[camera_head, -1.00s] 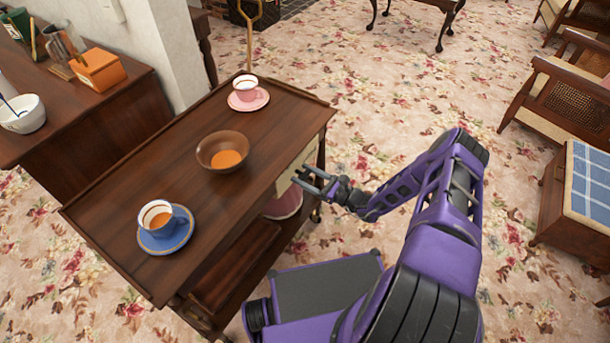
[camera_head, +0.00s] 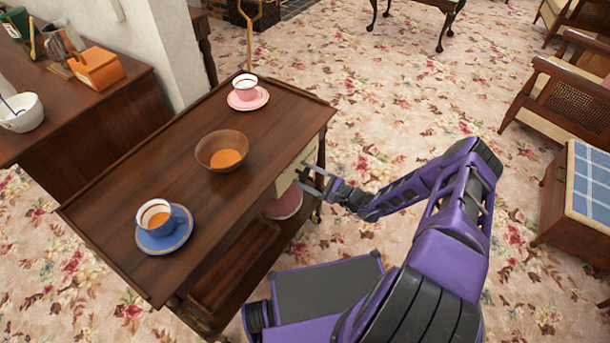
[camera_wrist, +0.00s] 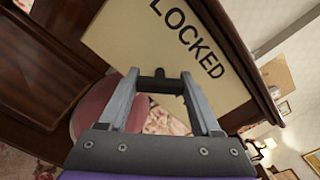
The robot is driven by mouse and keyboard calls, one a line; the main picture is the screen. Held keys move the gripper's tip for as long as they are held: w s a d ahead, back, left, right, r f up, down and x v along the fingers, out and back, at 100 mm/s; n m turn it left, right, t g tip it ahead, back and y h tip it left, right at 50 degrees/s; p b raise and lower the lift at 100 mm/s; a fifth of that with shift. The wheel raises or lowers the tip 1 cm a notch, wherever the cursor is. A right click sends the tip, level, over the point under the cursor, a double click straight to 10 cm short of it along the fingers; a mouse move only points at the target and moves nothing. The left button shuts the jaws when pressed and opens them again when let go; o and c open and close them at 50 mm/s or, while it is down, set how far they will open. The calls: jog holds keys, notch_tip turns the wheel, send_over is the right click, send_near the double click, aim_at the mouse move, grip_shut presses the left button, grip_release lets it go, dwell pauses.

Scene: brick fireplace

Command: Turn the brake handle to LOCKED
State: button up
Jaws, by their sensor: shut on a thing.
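The trolley (camera_head: 120,215) has a cream panel (camera_head: 291,167) on its side. In the wrist view that panel (camera_wrist: 150,40) carries the word LOCKED in dark letters, tilted in the picture. A short dark brake handle (camera_wrist: 160,84) lies between my fingertips, in front of the panel. My gripper (camera_wrist: 162,88) is shut on it. In the head view my gripper (camera_head: 310,182) is at the trolley's right side, below the top's edge. The handle is too small there to make out, and its exact angle is hard to tell.
A blue cup (camera_head: 160,215) on a saucer, a wooden bowl (camera_head: 222,151) and a pink cup (camera_head: 245,89) stand on the trolley's top. A pink round thing (camera_head: 285,203) is below, beside my gripper.

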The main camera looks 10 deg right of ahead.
jog(key=n, duration=0.4)
jog(key=shift+n, duration=0.3)
jog(key=n+p, duration=0.1)
jog(key=n, duration=0.3)
jog(key=shift+n, duration=0.3)
jog(key=o, duration=1.4)
jog(key=shift+d, duration=0.1)
jog(key=v, duration=1.7)
jog(key=shift+s+r, duration=0.1)
jog(key=shift+s, duration=0.05)
